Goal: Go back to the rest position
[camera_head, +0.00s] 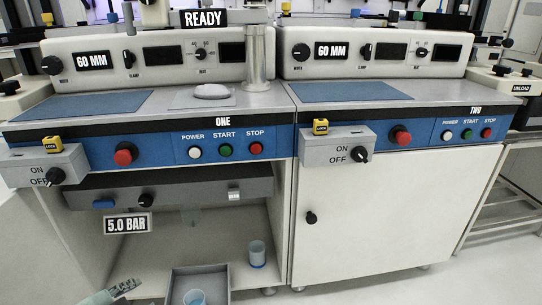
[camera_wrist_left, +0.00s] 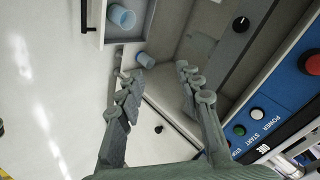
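My left gripper shows in the left wrist view (camera_wrist_left: 161,72) with its two fingers spread apart and nothing between them. It hangs in front of the machine marked ONE. My right gripper is in neither view.
Machine ONE (camera_head: 232,166) has an open lower bay with a cup (camera_head: 257,254) and a grey tray (camera_head: 226,281) holding a cup (camera_head: 195,298). Machine TWO (camera_head: 375,210) has a closed white door. Switch boxes (camera_head: 70,160) jut out in front. Floor is clear at lower right.

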